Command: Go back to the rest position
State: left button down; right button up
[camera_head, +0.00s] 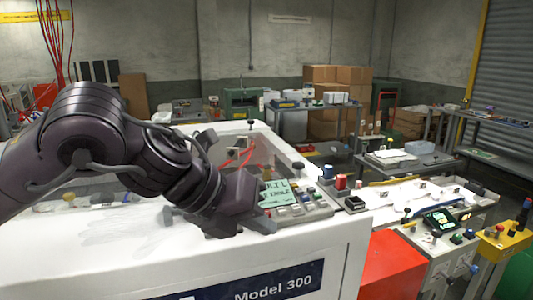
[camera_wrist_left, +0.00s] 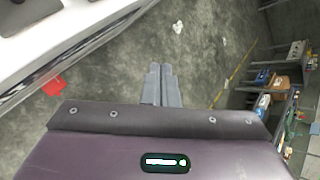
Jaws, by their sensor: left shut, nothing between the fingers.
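My left arm reaches in from the left in the head view, bent over the white machine (camera_head: 120,240) marked "Model 300". Its hand end, with the left gripper (camera_head: 250,215), is above the machine's top, beside the button panel; the fingertips are hard to make out there. In the left wrist view the two grey fingers of the left gripper (camera_wrist_left: 161,72) lie together, shut and empty, over grey floor. My right gripper does not show in either view.
A button panel (camera_head: 300,207) with a green note (camera_head: 276,193) is close to the left hand. A red box (camera_head: 390,265) and a control panel (camera_head: 440,235) stand at right. Cardboard boxes (camera_head: 338,75) and tables are further back. The wrist view shows bare floor (camera_wrist_left: 195,50) with small litter.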

pick_arm(q)
jog(key=d+f+n+t+h, duration=0.4)
jog(key=d+f+n+h, duration=0.15)
jog(key=d+n, duration=0.4)
jog(key=a+f+n+t+y, duration=0.3)
jog(key=a+f+n+y, duration=0.6)
jog(key=a+f+n, duration=0.75)
jog(key=s+a+f+n+g+y, duration=0.4)
jog(key=s+a+f+n+g, duration=0.4)
jog(key=s+a+f+n, duration=0.5)
jog(key=s+d+f+m+g, duration=0.1)
jog(key=s+f, duration=0.2)
jog(key=f, duration=1.3)
jog(key=s+f+m+g, duration=0.1)
jog(key=s+f, duration=0.2)
jog(key=f, duration=1.4)
jog(key=s+a+f, duration=0.3)
jog(key=s+f, duration=1.3)
jog(key=s, duration=0.2)
jog(key=shift+s+g, duration=0.15)
jog(key=shift+g, duration=0.15)
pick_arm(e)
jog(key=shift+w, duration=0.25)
